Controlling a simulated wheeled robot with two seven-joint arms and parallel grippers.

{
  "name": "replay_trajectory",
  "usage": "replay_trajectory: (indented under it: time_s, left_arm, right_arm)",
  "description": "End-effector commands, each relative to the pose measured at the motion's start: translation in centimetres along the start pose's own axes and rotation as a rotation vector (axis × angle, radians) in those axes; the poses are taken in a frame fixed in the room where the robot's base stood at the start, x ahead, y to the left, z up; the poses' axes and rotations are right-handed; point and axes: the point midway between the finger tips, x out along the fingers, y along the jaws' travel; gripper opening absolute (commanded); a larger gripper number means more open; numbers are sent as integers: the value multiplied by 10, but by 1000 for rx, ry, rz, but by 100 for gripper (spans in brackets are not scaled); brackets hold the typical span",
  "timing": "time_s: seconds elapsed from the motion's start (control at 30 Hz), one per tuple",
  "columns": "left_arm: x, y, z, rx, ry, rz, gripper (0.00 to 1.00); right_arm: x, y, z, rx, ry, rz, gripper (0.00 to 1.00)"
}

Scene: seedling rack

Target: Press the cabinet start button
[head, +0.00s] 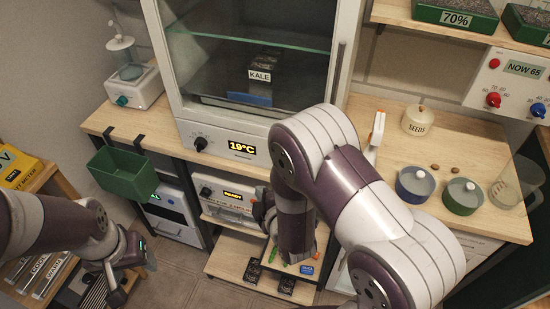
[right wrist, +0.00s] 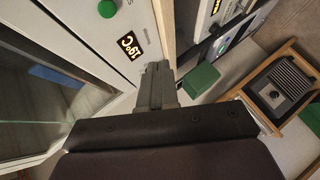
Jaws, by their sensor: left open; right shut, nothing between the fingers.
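The cabinet (head: 190,125) has a glass door and a lower front panel with an orange 19°C display (head: 241,145) and a black knob (head: 200,144). In the right wrist view a round green button (right wrist: 107,8) sits on that panel beside the display (right wrist: 130,45). In the head view my right arm hides this button. My right gripper (right wrist: 156,72) is shut and empty, its tips near the panel's lower edge by the display, apart from the button. Whether the tips touch the panel cannot be told. My left gripper (head: 136,277) is open and empty at the lower left.
A green bin (head: 122,177) hangs at the counter's left edge. A second unit with a lit display (head: 233,195) stands on the shelf below. Right of my arm are a SEEDS jar (head: 418,120), a blue pot (head: 415,184) and a green pot (head: 462,195). The lower left holds a crowded shelf.

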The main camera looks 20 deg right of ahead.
Motion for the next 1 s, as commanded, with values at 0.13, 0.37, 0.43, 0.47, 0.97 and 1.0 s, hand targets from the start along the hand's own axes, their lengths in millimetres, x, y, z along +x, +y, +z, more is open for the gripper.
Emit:
replay_trajectory:
  time_s: [0.13,0.37,0.43,0.47,0.97,1.0]
  left_arm:
    - [0,0,0,0,0,0,64]
    - [2,0,0,0,0,0,64]
    - [3,0,0,0,0,0,64]
    - [3,0,0,0,0,0,64]
    - [8,0,1,0,0,0,64]
    - [8,0,1,0,0,0,64]
  right_arm:
    - [1,1,1,2,-1,0,0]
    - [17,12,14,5,-4,1,0]
    - [24,18,19,6,-4,1,0]
    - [28,20,21,5,-3,1,0]
    - [61,44,45,4,-1,-2,0]
    - [61,44,45,4,-1,-2,0]
